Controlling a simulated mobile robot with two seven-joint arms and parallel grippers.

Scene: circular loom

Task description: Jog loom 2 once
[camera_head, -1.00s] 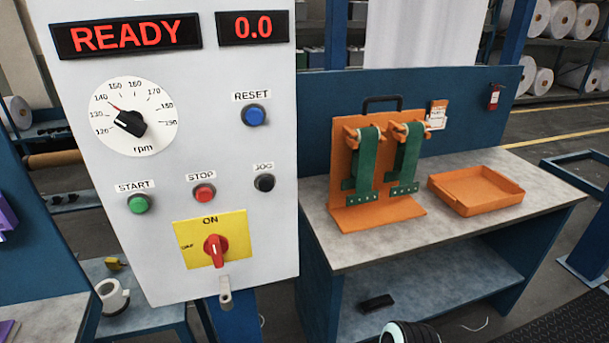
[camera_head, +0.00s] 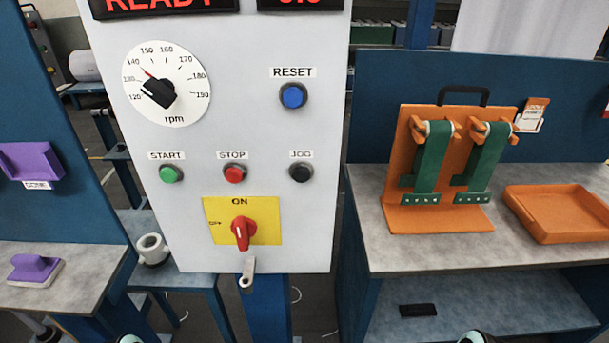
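The loom's grey control panel (camera_head: 215,135) fills the middle of the head view. Its black JOG button (camera_head: 301,172) is at the right, below the blue RESET button (camera_head: 293,96). The red STOP button (camera_head: 234,174) and green START button (camera_head: 170,174) are to its left. The red main switch (camera_head: 243,232) on the yellow plate points up toward ON. The display (camera_head: 165,5) is cut off by the top edge but reads READY. Only small rounded parts, probably of my arms, show at the bottom edge; neither gripper is visible. No loom number is legible.
A bench at right holds an orange stand (camera_head: 405,170) with green straps and an orange tray (camera_head: 560,213). At left, a bench (camera_head: 75,270) holds a purple-handled block (camera_head: 35,268); a purple holder (camera_head: 30,160) is on the blue panel. The space before the panel is clear.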

